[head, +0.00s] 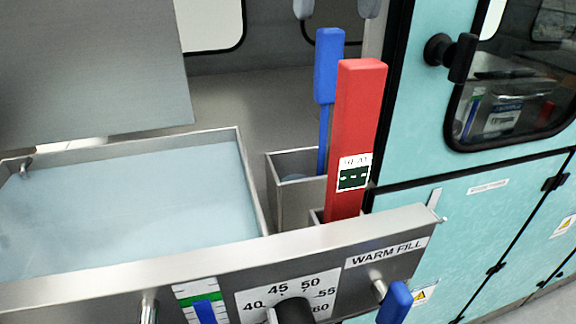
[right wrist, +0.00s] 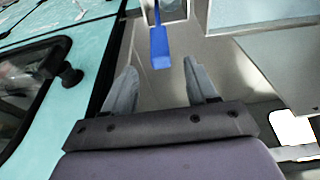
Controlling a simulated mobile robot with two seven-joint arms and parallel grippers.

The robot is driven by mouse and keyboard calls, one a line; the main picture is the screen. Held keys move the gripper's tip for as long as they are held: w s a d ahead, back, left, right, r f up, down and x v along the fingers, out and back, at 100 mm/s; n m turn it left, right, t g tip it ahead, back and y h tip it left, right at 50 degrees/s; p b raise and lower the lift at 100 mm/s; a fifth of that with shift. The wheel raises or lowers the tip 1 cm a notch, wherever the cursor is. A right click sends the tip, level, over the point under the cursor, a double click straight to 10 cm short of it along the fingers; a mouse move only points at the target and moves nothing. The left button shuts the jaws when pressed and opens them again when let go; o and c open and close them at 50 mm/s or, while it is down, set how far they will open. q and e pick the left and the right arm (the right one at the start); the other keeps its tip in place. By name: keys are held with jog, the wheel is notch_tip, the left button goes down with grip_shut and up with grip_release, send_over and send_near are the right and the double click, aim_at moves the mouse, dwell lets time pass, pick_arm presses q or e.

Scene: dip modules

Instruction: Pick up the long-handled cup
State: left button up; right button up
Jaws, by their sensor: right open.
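The long-handled cup shows as a blue grip (head: 328,65) on a thin blue shaft, standing upright in a small metal holder (head: 288,205). Its cup end is mostly hidden inside the holder. My right gripper (head: 336,8) shows only as two grey fingertips at the top edge of the head view, one on each side above the blue grip. In the right wrist view my right gripper (right wrist: 161,64) is open and empty, and the blue grip (right wrist: 160,48) lies ahead, roughly in line with the gap. My left gripper is not in view.
A red upright block (head: 355,130) with a label stands close in front of the blue shaft. A metal basin (head: 190,140) of pale liquid is at left. A front panel (head: 300,245) carries dials and a blue lever. A teal cabinet (head: 420,160) rises at right.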

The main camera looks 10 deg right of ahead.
aim_at(332, 29)
jog(key=shift+x, duration=3.45)
jog(key=c, duration=0.9)
